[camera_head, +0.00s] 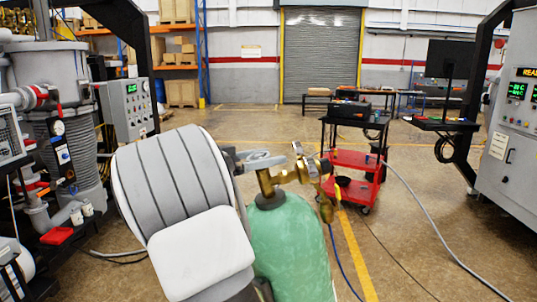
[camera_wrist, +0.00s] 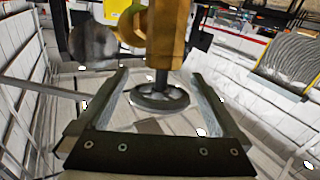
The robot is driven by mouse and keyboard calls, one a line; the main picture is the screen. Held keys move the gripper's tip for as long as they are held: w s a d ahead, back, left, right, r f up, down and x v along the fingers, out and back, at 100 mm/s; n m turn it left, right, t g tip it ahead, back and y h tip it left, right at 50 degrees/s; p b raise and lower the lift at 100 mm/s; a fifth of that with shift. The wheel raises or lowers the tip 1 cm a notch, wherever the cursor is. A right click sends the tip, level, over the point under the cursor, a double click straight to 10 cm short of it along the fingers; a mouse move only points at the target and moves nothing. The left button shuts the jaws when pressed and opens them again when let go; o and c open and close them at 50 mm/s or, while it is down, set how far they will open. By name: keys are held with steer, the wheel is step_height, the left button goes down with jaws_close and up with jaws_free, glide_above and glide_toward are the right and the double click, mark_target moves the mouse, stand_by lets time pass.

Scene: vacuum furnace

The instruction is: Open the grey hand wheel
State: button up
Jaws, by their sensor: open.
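The grey hand wheel (camera_wrist: 160,97) is a round ring on a dark stem below the brass valve body (camera_wrist: 166,35) in the wrist view. My gripper (camera_wrist: 160,74) is open, with one finger on each side of the wheel and a visible gap to each. It holds nothing. In the head view, the brass valve (camera_head: 265,184) stands on top of a green cylinder (camera_head: 290,245). A light grey part at the valve top looks like the hand wheel (camera_head: 263,160). My arm hides the cylinder's left side and most of my gripper there.
A red and black cart (camera_head: 355,160) stands behind the cylinder. A grey control cabinet (camera_head: 510,130) is at the right, and furnace equipment (camera_head: 65,125) is at the left. Hoses cross the floor at the right. Open floor lies toward the shutter door (camera_head: 320,55).

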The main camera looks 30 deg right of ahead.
steer(key=shift+d, duration=0.45)
steer(key=shift+c, duration=0.3)
steer(key=c, duration=1.3)
steer(key=shift+o, duration=0.2)
steer(key=shift+f+n+t+b, duration=0.25)
steer(key=shift+n+t+b, duration=0.25)
steer(key=shift+b, duration=0.75)
steer(key=shift+w+r+n+t+b, duration=0.15)
steer(key=shift+n+t+b, duration=0.25)
steer(key=shift+t+b, duration=0.3)
steer(key=shift+r, duration=0.1)
steer(key=o, duration=1.3)
